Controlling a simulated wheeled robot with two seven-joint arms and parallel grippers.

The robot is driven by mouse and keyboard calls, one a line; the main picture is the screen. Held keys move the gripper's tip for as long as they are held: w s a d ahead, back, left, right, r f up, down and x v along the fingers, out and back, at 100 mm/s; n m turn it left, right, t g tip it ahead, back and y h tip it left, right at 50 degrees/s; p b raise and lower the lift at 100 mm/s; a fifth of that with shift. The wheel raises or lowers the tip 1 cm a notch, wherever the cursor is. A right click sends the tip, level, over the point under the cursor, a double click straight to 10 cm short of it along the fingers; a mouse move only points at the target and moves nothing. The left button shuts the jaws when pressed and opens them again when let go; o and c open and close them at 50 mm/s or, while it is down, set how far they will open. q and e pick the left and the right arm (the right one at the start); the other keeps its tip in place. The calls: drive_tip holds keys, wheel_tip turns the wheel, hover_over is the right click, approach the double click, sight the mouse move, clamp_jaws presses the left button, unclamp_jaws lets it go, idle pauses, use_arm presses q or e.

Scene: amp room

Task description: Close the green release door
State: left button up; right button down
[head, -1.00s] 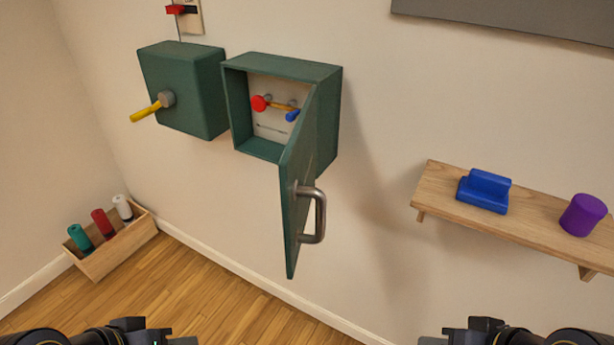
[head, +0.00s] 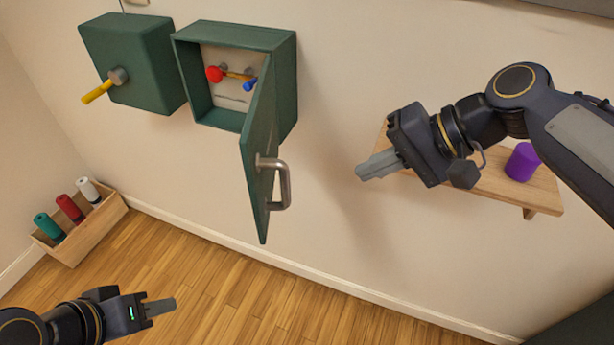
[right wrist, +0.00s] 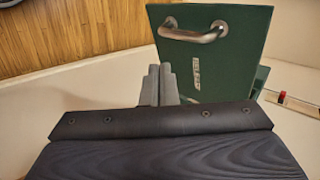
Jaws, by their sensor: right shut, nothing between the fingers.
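The green release door (head: 261,150) stands open, swung out from its green wall box (head: 286,45). A metal bar handle (head: 280,184) is on its outer face. Inside the box show a red knob and a blue one. My right gripper (head: 362,175) is shut and empty, to the right of the door and apart from it. In the right wrist view the door (right wrist: 218,60) and its handle (right wrist: 195,33) lie beyond the fingertips. My left gripper (head: 170,304) is low at the left, well away from the door; its finger gap cannot be made out.
A second green box (head: 128,55) with a yellow lever (head: 98,92) is left of the open one. A wooden shelf (head: 500,188) with a purple cylinder (head: 522,162) is behind my right arm. A wooden bin (head: 85,232) with several rolls stands on the floor.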

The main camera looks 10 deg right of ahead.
drive_tip(key=a+r+p+x, duration=0.1)
drive_tip(key=r+x, duration=0.1)
drive_tip(key=x, duration=0.9)
drive_tip(key=shift+w+a+f+p, duration=0.2)
drive_tip(key=shift+w+a+p, duration=0.15)
drive_tip(key=shift+a, duration=0.2)
drive_tip(key=shift+a, duration=0.1)
